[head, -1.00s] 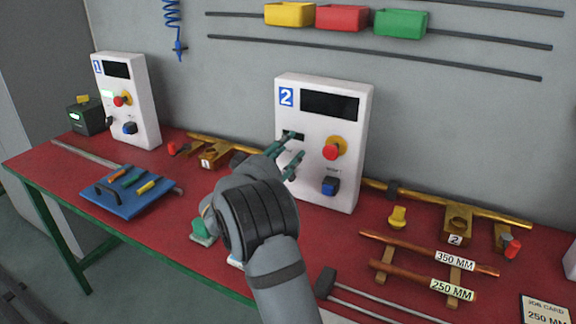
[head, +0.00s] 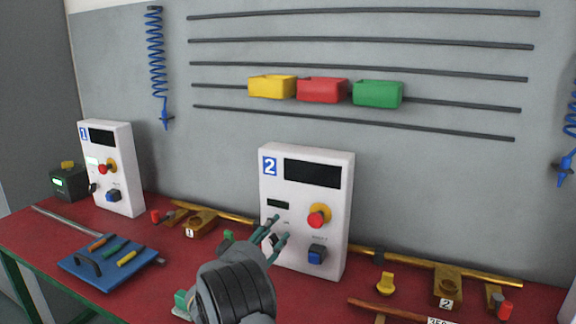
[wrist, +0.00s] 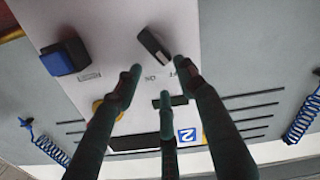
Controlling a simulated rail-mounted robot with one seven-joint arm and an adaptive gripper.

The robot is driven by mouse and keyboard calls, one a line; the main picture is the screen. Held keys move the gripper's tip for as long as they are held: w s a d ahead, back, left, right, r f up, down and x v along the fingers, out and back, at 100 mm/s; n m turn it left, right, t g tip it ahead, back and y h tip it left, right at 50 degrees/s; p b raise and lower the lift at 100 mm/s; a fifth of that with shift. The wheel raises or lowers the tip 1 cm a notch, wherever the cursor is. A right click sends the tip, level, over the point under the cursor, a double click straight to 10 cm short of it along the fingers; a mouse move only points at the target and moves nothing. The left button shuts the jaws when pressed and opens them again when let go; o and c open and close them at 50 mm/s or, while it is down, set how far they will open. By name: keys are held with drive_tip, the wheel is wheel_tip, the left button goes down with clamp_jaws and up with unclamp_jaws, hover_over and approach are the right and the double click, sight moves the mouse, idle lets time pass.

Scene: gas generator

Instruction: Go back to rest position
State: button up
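My gripper (head: 275,231) is in front of the white control panel marked 2 (head: 334,212), at its lower left part. In the wrist view my gripper (wrist: 162,78) shows its dark green fingers spread apart with nothing between the tips. A black switch (wrist: 153,45) with OFF and ON labels is just beyond the fingertips and looks apart from them. A blue button (wrist: 65,57) sits on the same panel, which also has a red knob on a yellow base (head: 318,216). Part of my arm shows at the bottom of the head view.
Panel 1 (head: 126,175) stands at the left of the red bench (head: 190,262). A blue tool board (head: 85,272) lies in front of it. Brass pipe fittings (head: 447,284) are at right. Yellow, red and green bins (head: 272,87) hang on the wall rails above.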

sight(274, 244)
wheel_tip(274, 244, down, 4)
drive_tip(key=shift+f, duration=0.1)
drive_tip(key=shift+r, duration=0.2)
